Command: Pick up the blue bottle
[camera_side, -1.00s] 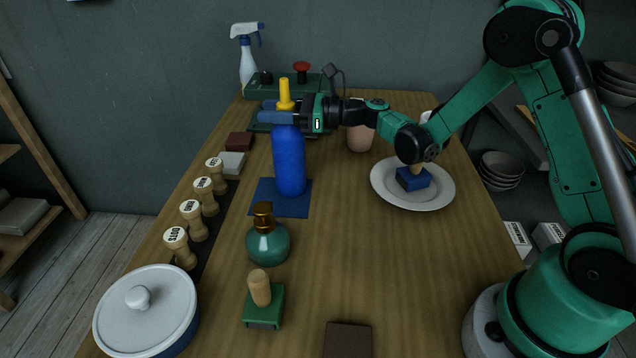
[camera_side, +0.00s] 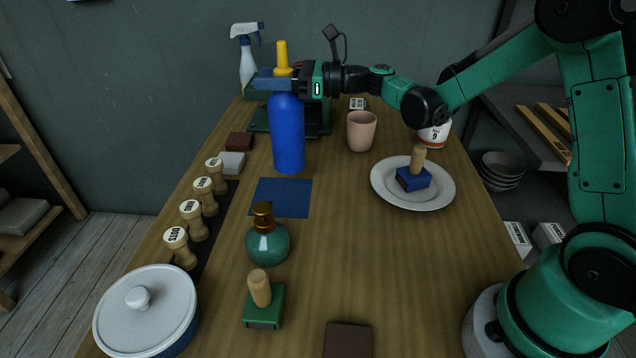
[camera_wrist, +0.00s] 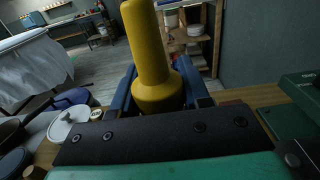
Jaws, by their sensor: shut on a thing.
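The blue bottle (camera_side: 288,135) is upright with a yellow top (camera_side: 283,60). My gripper (camera_side: 275,82) is shut on it around the neck, just below the yellow top, and holds it raised above the table. In the wrist view the yellow top (camera_wrist: 152,55) stands between the blue fingers of my gripper (camera_wrist: 157,95); the bottle's blue body is hidden there. The blue square mat (camera_side: 282,198) on the table is bare and lies below and in front of the bottle.
A green bottle with a gold top (camera_side: 267,240) stands in front of the mat. Several wooden stamps (camera_side: 202,185) line the left. A plate (camera_side: 435,200) holding a blue-based stamp (camera_side: 413,178) and a pink cup (camera_side: 361,131) stand to the right. A spray bottle (camera_side: 247,68) is at the back.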

